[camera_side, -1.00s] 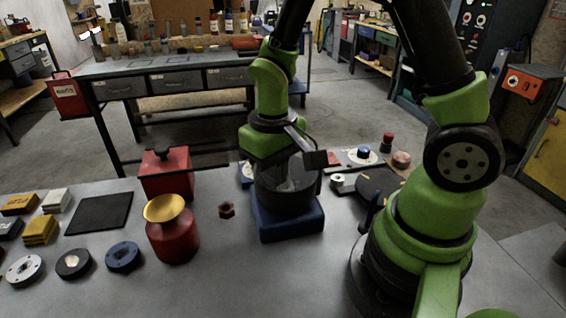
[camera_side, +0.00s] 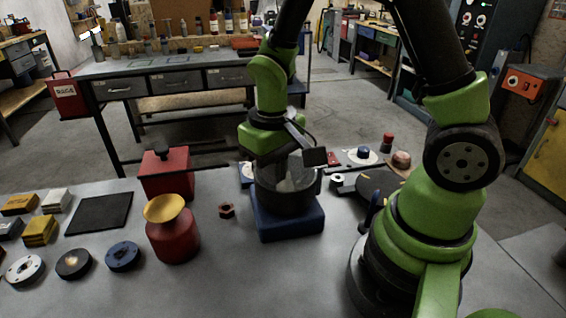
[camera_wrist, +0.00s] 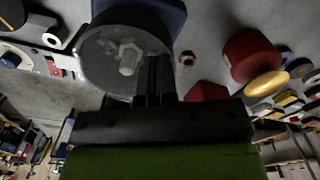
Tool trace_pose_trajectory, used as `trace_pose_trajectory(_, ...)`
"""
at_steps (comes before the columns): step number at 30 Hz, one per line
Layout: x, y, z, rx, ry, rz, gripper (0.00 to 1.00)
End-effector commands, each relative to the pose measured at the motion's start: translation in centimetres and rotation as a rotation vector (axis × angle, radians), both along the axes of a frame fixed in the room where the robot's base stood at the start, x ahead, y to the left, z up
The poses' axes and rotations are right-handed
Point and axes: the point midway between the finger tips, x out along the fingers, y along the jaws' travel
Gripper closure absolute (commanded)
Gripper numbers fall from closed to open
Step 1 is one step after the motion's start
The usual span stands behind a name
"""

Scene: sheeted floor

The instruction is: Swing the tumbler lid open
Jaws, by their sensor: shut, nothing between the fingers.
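The tumbler is a dark round drum (camera_side: 288,200) on a blue base (camera_side: 291,226), right of centre on the table in the side view. In the wrist view its round top (camera_wrist: 107,68) fills the upper left, with a pale bolt-like shape (camera_wrist: 129,58) near its middle. I cannot tell the lid from the drum's rim or how far the lid is swung. My gripper (camera_wrist: 160,72) is shut and empty, with its fingers at the drum's edge in the wrist view. In the side view my gripper (camera_side: 285,172) points down over the drum, and its fingertips are hard to make out.
A red canister with a yellow funnel top (camera_side: 172,236) and a red box (camera_side: 166,174) stand left of the tumbler. Discs, blocks and a black mat (camera_side: 100,213) lie farther left. Small parts crowd the right.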

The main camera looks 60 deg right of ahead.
Motion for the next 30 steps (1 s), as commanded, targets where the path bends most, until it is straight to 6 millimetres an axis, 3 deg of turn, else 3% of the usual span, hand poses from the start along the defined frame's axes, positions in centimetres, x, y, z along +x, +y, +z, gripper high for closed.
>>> trace_pose_trajectory(17, 2.2, -1.2, 0.0, 0.0, 0.0, -0.001, 1.0)
trace_pose_trajectory(30, 2.4, -1.5, 0.0, 0.0, 0.0, 0.0, 1.0)
